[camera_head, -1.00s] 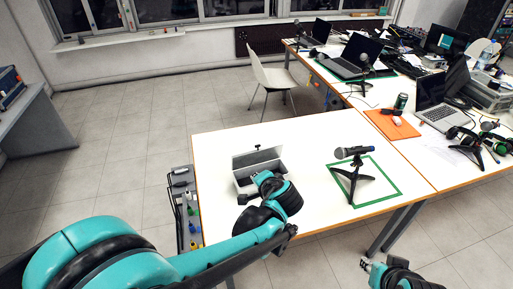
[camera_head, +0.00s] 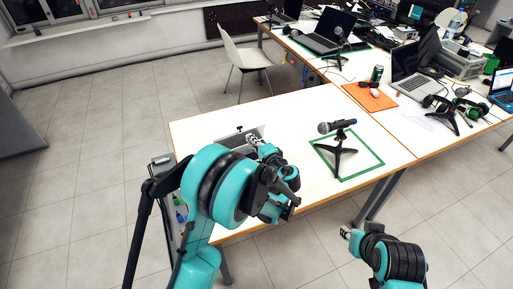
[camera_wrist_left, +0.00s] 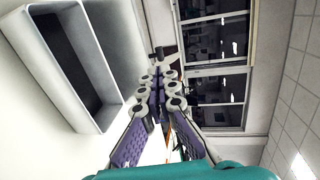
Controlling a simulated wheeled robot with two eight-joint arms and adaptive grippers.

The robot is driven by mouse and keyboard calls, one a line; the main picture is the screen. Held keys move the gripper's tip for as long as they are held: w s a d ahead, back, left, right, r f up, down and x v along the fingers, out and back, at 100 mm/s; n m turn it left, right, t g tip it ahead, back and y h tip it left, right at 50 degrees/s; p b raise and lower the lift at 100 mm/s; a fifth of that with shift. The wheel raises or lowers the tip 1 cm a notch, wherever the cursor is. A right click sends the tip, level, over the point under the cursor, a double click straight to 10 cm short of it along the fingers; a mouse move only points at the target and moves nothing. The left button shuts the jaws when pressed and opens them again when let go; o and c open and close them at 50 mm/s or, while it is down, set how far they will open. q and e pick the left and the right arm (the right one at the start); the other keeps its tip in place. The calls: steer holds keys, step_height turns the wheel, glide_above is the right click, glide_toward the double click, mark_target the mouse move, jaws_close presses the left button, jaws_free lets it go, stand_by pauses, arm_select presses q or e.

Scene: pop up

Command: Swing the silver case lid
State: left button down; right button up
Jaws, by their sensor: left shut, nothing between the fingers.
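The silver case (camera_head: 232,139) stands on the near part of the white table, mostly hidden by my left arm in the head view. Its lid stands raised. In the left wrist view the case (camera_wrist_left: 107,112) shows at the left with a dark interior, and the pale inner face of the lid (camera_wrist_left: 118,45) is beside it. My left gripper (camera_head: 252,140) is at the case; in the wrist view its fingers (camera_wrist_left: 161,78) are shut with nothing between them, close to the lid's free edge. Whether they touch the lid I cannot tell. My right gripper (camera_head: 346,233) is off the table's front edge, its fingers unclear.
A microphone on a small tripod (camera_head: 338,144) stands inside a green outlined square right of the case. An orange pad (camera_head: 368,97), laptops and headphones (camera_head: 447,113) lie farther right. A white chair (camera_head: 240,60) stands behind the table.

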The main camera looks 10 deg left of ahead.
mark_target(240, 127)
arm_select(q)
steer(key=b+x, duration=0.1)
steer(key=x, duration=0.5)
steer(key=shift+w+a+f+b, duration=0.1)
steer(key=shift+w+a+b, duration=0.1)
steer(key=shift+b, duration=0.2)
steer(key=shift+w+a+p, duration=0.15)
steer(key=shift+p, duration=0.15)
steer(key=w+a+g+h+p, duration=0.1)
steer(key=w+a+r+g+h+p, duration=0.1)
steer(key=p, duration=0.1)
steer(key=shift+w+a+r, duration=0.15)
steer(key=shift+w+a, duration=0.05)
steer(key=shift+w, duration=0.2)
steer(key=shift+w+a+f, duration=0.2)
steer(key=shift+w, duration=0.15)
steer(key=shift+r, duration=0.1)
